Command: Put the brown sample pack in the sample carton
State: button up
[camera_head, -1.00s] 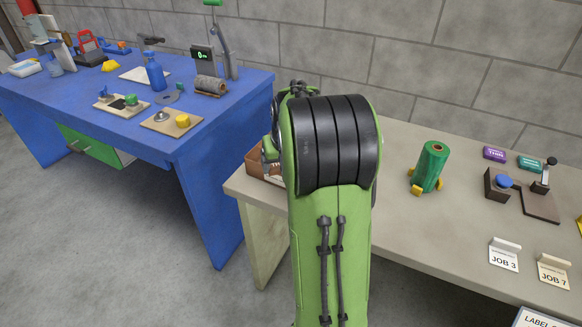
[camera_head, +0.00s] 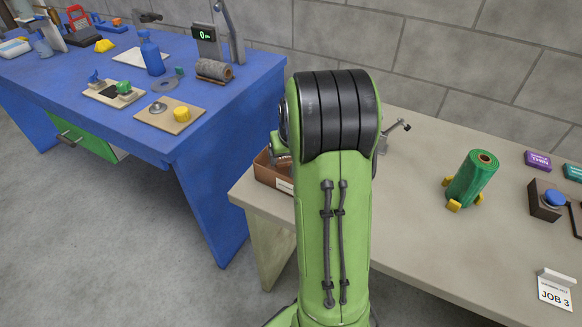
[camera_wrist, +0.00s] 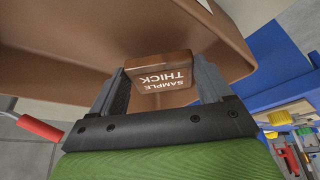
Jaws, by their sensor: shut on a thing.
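The brown sample pack (camera_wrist: 160,71), printed "SAMPLE THICK", shows in the wrist view between the two fingers of my gripper (camera_wrist: 162,84). My gripper is shut on it. The brown sample carton (camera_head: 266,172) stands at the left end of the pale bench in the head view, partly hidden by my arm. In the wrist view the brown carton's wall (camera_wrist: 55,65) spreads around and behind the pack. The pack is at or over the carton; I cannot tell how deep it is. In the head view my arm hides the pack and most of my gripper.
On the pale bench (camera_head: 420,225), a green roll (camera_head: 472,178) on yellow feet stands to the right, with a blue-button box (camera_head: 547,200) and a JOB 3 card (camera_head: 555,290) beyond. A blue table (camera_head: 225,120) with tools stands at the left, across a floor gap.

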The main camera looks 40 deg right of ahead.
jog(key=shift+f, duration=1.35)
jog(key=shift+f+b, duration=0.25)
jog(key=shift+b, duration=0.15)
jog(key=o, duration=1)
jog(key=shift+r, duration=0.1)
jog(key=shift+c, duration=0.2)
jog(key=p+v, duration=0.4)
jog(key=v, duration=0.8)
jog(key=s+a+r+n+t+y, duration=0.1)
jog(key=s+a+r+n, duration=0.15)
jog(key=a, duration=0.55)
jog(key=s+a+r+n, duration=0.1)
jog(key=s+a+r, duration=0.3)
jog(key=a, duration=0.4)
jog(key=s+a+n+y, duration=0.1)
jog(key=s+a+n, duration=0.1)
jog(key=s+a, duration=0.4)
jog(key=s, duration=0.4)
jog(key=shift+a+f+t, duration=0.25)
jog(key=shift+f+t, duration=0.05)
jog(key=shift+f, duration=0.05)
jog(key=shift+r, duration=0.1)
